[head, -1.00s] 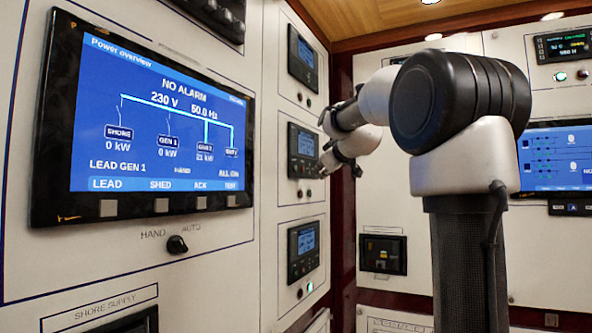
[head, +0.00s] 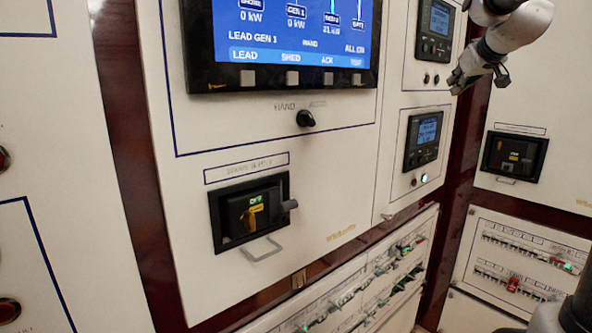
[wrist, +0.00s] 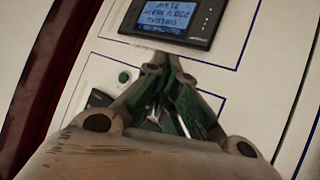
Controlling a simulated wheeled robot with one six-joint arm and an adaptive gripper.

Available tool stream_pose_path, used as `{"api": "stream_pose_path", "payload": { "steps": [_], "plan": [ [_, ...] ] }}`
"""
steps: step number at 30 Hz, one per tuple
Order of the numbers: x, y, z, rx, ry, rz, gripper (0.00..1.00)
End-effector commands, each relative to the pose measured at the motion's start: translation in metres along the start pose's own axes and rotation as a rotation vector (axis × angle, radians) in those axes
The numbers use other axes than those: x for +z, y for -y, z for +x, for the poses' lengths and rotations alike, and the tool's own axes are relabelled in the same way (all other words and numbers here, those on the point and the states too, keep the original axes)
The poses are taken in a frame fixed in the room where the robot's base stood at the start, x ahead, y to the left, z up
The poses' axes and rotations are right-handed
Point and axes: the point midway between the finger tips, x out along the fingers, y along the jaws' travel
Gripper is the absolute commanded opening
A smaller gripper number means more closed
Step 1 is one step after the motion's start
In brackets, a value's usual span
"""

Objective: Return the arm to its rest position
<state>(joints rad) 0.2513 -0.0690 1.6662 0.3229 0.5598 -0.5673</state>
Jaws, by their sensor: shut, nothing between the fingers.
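My arm (head: 505,40) reaches in from the upper right edge of the head view, and its upper part is cut off there. My gripper (head: 458,84) is shut and empty, and in the picture it lies just right of and below a small blue-screen controller (head: 435,28). I cannot tell its distance from the panel. In the wrist view the fingers of my gripper (wrist: 166,72) come together just below a small display (wrist: 172,18). Nothing is held between them.
The large power overview screen (head: 290,40) has a HAND/AUTO knob (head: 306,118) below it. A shore supply breaker (head: 250,212) marked OFF has a protruding handle. Another breaker (head: 514,155) sits at the right. Rows of small breakers (head: 385,270) fill the lower panels.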

Motion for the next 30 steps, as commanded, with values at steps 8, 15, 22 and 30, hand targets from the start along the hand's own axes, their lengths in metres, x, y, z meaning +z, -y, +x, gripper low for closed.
{"api": "stream_pose_path", "payload": {
  "steps": [8, 15, 22, 30],
  "plan": [
    [0.208, 0.084, -0.07, -0.068, 0.476, 0.239, 0.0],
    [0.357, 0.136, -0.16, -0.055, 0.714, 0.222, 0.0],
    [0.376, 0.152, -0.184, -0.085, 0.649, 0.151, 0.0],
    [0.373, 0.154, -0.185, -0.093, 0.637, 0.142, 0.0]
  ]
}}
